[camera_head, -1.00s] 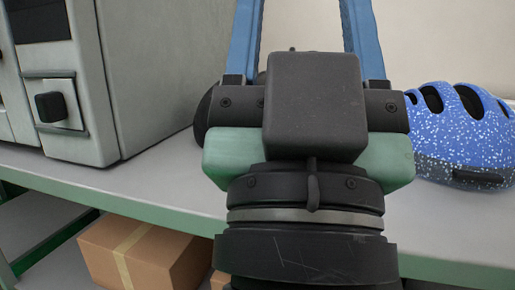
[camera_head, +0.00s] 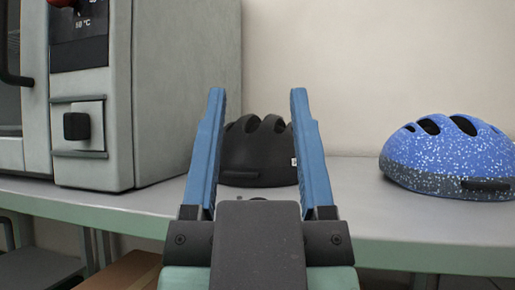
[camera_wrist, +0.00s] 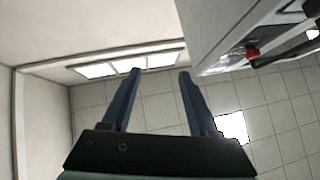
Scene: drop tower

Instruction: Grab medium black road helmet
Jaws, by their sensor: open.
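The black helmet (camera_head: 258,155) sits on the bench top in the head view, between the blue fingers of my gripper (camera_head: 257,95) as the picture shows them. Its outer left and right edges are partly hidden by the fingers. A small white tag shows near its right side. My gripper is open and empty, nearer to the camera than the helmet. In the wrist view my gripper (camera_wrist: 160,72) has its fingers apart with nothing between them. That view shows the ceiling and walls, not the helmet.
A blue speckled helmet (camera_head: 450,158) rests on the bench (camera_head: 350,205) to the right. A large grey machine (camera_head: 185,90) stands on the left, close to the black helmet. Bare bench lies between the two helmets. A cardboard box (camera_head: 122,272) shows below.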

